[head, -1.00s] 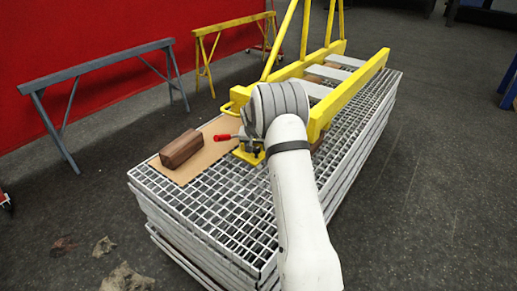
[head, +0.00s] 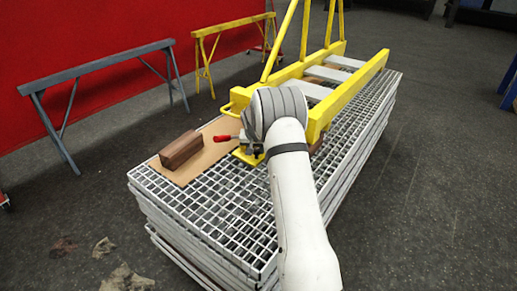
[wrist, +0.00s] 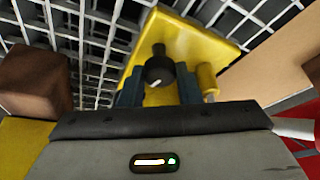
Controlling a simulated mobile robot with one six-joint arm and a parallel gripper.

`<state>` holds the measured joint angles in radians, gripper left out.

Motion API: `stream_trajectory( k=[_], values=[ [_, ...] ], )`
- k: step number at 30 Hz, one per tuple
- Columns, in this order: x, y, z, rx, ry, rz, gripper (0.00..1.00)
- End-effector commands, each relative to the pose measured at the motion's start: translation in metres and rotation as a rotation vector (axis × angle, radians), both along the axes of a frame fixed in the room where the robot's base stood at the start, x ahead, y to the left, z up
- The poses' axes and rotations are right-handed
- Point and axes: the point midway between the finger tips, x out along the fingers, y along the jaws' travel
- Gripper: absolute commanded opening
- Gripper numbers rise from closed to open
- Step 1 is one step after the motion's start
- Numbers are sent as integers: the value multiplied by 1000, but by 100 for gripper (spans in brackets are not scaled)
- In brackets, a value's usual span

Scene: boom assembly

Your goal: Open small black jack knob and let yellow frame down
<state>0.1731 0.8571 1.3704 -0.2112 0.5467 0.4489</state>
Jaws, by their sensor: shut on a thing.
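The small black jack knob (wrist: 159,70) shows in the wrist view, with a pale mark on its face, in front of a yellow jack plate (wrist: 190,42). My gripper (wrist: 160,88) is shut on the knob, one dark blue finger on each side of it. In the head view my arm hides the gripper and the knob. The yellow frame (head: 345,97) lies along the grating stack, its near end beside my wrist. The jack's yellow base (head: 246,157) and its red-handled lever (head: 226,138) show left of my wrist.
A brown wooden block (head: 181,150) lies on a tan board (head: 215,150) on the grating stack (head: 215,200). A grey trestle (head: 105,70) and a yellow trestle (head: 230,35) stand by the red wall.

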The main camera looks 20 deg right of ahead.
Motion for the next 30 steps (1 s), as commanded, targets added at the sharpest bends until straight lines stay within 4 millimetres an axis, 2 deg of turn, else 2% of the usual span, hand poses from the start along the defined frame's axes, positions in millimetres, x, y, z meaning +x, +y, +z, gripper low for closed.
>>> stream_trajectory(
  k=[12,21,22,30],
  values=[
    [1,-1,1,2,-2,131,8],
    [1,-1,1,-1,-4,140,8],
    [1,-1,1,-1,-4,140,31],
    [0,-1,0,0,-2,139,52]
  ],
)
